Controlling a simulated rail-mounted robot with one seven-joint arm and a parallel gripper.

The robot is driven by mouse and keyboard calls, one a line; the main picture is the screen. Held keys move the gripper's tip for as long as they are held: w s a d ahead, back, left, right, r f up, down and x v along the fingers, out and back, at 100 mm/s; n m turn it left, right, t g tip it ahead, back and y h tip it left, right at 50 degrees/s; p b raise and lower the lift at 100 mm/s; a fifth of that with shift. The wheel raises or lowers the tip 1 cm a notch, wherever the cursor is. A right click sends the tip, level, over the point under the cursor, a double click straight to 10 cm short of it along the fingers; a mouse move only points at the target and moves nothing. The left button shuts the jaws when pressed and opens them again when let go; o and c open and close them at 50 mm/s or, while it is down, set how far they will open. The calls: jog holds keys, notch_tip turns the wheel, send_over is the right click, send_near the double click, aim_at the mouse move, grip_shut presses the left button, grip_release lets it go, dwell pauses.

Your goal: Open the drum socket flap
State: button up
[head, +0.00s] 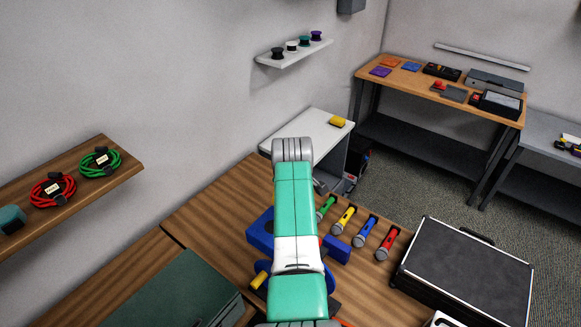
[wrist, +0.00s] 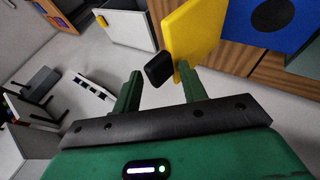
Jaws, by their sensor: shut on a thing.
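In the wrist view a flat yellow panel (wrist: 190,38), which looks like the drum socket flap, stands out at an angle near the top middle. A black block (wrist: 158,69) sits against its left face. My gripper (wrist: 160,82) has its two green fingers on either side of the block and the panel's lower edge; exact contact is hard to see. A blue face with a dark round centre (wrist: 283,14), likely the drum, is at upper right. In the head view blue drum parts (head: 259,232) show beside my arm, which hides the gripper.
Several coloured-handled tools (head: 365,232) lie right of the arm on the wooden table (head: 205,203). A black case (head: 465,265) is at lower right and a green case (head: 178,292) at lower left. A white cabinet (head: 312,125) stands behind the table.

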jog(key=p+v, duration=0.1)
jog(key=v, duration=0.6)
jog(key=shift+s+r, duration=0.2)
jog(key=shift+r, duration=0.05)
jog(key=shift+a, duration=0.15)
jog(key=s+a+r+m+t+y+p, duration=0.1)
jog(key=s+a+r+m+t+p, duration=0.2)
jog(key=r, duration=0.9)
jog(key=s+r+m+t+p, duration=0.1)
jog(key=s+r+m+t, duration=0.2)
jog(key=s+r+t, duration=0.55)
jog(key=s+d+r+m+t+p, duration=0.1)
jog(key=s+r+m+t, duration=0.4)
jog(key=s+r, duration=1.5)
jog(key=shift+s+r+m+p, duration=0.3)
jog(key=shift+s+m+p, duration=0.2)
jog(key=shift+s, duration=0.65)
